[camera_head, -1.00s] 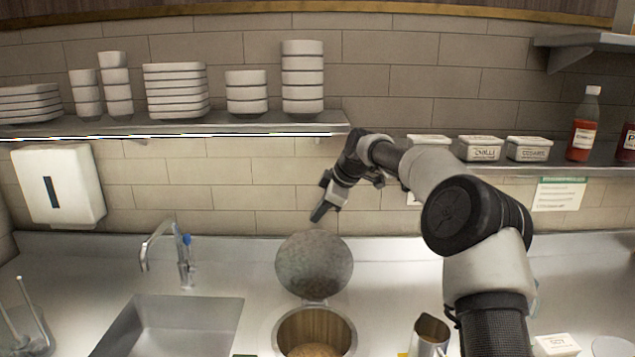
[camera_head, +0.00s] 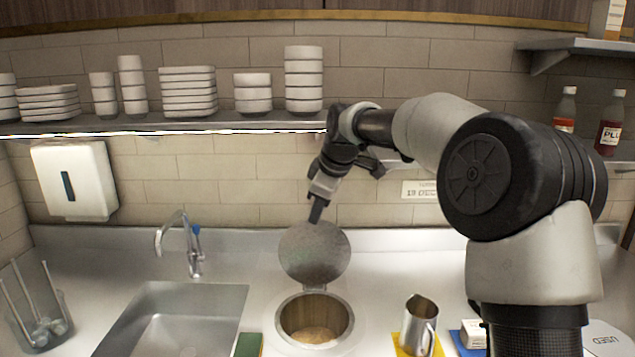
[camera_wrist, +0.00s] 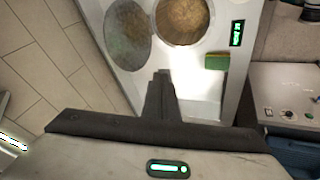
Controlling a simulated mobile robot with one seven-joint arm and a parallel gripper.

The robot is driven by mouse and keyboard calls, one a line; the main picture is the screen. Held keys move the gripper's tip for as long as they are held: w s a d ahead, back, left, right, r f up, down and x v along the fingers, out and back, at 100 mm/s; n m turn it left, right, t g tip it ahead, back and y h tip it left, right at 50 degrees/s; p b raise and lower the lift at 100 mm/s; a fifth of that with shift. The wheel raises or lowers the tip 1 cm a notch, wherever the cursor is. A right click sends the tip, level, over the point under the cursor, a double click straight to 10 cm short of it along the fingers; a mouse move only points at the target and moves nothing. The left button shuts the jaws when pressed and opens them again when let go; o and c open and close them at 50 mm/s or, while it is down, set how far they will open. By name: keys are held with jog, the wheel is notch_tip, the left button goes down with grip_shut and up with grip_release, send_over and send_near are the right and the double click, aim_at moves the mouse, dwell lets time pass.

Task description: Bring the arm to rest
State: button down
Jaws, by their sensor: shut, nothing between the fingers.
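My gripper (camera_head: 316,212) is shut and empty. In the head view it points down in front of the tiled wall, its tip by the upper edge of a round grey lid (camera_head: 315,254). Whether it touches the lid I cannot tell. The lid stands raised behind an open round well (camera_head: 315,318) with brownish contents. In the wrist view my gripper (camera_wrist: 161,75) shows its closed fingers, with the lid (camera_wrist: 127,35) and the well (camera_wrist: 182,18) beyond them. My arm reaches in from the right, bent at the elbow.
A metal pitcher (camera_head: 419,322) stands on a yellow mat right of the well. A sink (camera_head: 180,318) with a tap (camera_head: 188,245) lies to the left. A shelf (camera_head: 240,124) with stacked white dishes runs above. Sauce bottles (camera_head: 610,125) stand at the right.

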jog(key=s+d+r+m+h, duration=0.1)
jog(key=s+d+r+m, duration=0.1)
jog(key=s, duration=0.4)
jog(key=s+d+r+m+h, duration=0.1)
jog(key=s+d+r+m, duration=0.15)
jog(key=s, duration=0.45)
jog(key=s+d+f+m, duration=0.2)
jog(key=s+d+m, duration=0.1)
jog(key=s, duration=0.5)
jog(key=s+d+f+m, duration=0.2)
jog(key=s+d+m, duration=0.1)
jog(key=s, duration=0.6)
jog(key=s+d+f+m+t, duration=0.1)
jog(key=s+d+f+m, duration=0.1)
jog(key=s, duration=0.7)
jog(key=shift+d+f+m+h, duration=0.3)
jog(key=shift+d+m+h, duration=0.1)
jog(key=shift+d+m, duration=0.5)
